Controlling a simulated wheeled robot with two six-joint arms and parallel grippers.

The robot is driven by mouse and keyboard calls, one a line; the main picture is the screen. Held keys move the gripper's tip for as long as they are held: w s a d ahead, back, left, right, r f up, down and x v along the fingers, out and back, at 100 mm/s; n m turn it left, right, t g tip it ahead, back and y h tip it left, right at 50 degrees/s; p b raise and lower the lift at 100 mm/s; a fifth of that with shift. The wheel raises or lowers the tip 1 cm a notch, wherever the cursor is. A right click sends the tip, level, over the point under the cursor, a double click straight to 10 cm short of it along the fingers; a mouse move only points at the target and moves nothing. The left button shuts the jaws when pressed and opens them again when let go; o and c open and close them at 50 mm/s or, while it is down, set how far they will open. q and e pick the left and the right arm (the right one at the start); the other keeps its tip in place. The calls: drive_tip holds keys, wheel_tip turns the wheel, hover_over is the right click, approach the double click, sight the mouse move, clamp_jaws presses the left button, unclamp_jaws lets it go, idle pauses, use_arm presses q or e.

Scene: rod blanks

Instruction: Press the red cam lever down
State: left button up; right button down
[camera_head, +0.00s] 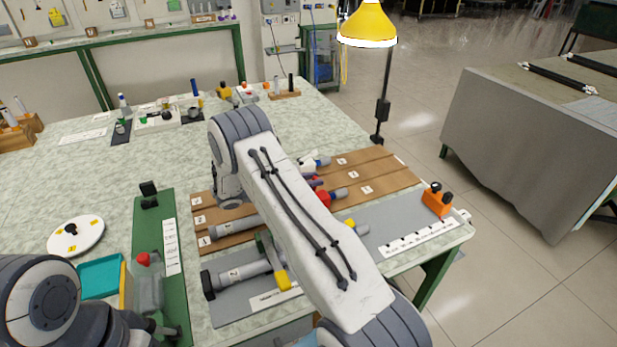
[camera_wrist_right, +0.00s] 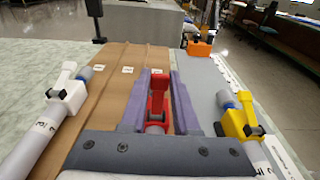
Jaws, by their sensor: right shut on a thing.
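In the right wrist view the red cam lever (camera_wrist_right: 158,84) stands up between the two purple-grey fingers of my right gripper (camera_wrist_right: 160,98), which is shut on it. In the head view a red collar part (camera_head: 323,197) shows beside my right arm, on a rod (camera_head: 235,228) lying across the brown board. The right fingers are mostly hidden behind my arm there. My left gripper (camera_head: 163,328) shows only partly at the lower left, near the green strip; its jaw opening is unclear.
A rod with a white lever (camera_wrist_right: 68,90) lies left of the gripper and one with a yellow lever (camera_wrist_right: 240,122) lies right. An orange block (camera_head: 437,199) sits on the grey mat (camera_head: 395,218). A yellow lamp (camera_head: 367,22) stands behind.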

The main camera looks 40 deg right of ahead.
sight(328, 195)
drive_tip(key=d+y+p, duration=0.1)
drive_tip(key=y+p, duration=0.1)
drive_tip(key=d+t+y+p, duration=0.1)
drive_tip(key=y+p, duration=0.1)
drive_tip(key=s+d+y+p, duration=0.1)
drive_tip(key=d+y+p, duration=0.1)
drive_tip(key=p, duration=0.1)
drive_tip(key=shift+t+y, duration=0.4)
drive_tip(key=y+p, duration=0.1)
drive_tip(key=p, duration=0.1)
drive_tip(key=d+f+y+p, duration=0.1)
drive_tip(key=y+p, duration=0.1)
drive_tip(key=t+y+p, duration=0.1)
drive_tip(key=p, duration=0.1)
drive_tip(key=shift+s+d+f+p, duration=0.2)
drive_tip(key=shift+d+f+p, duration=0.1)
drive_tip(key=shift+d+f, duration=0.05)
drive_tip(key=shift+d+f+y+p, duration=0.15)
drive_tip(key=shift+f+y+p, duration=0.35)
drive_tip(key=shift+y+p, duration=0.3)
drive_tip(key=shift+f, duration=0.1)
drive_tip(key=c, duration=0.6)
unclamp_jaws()
drive_tip(key=shift+c, duration=0.2)
drive_tip(key=s+b+v, duration=0.1)
drive_tip(key=v, duration=0.9)
drive_tip(key=shift+w+r+b, duration=0.2)
drive_tip(key=shift+w+b, duration=0.15)
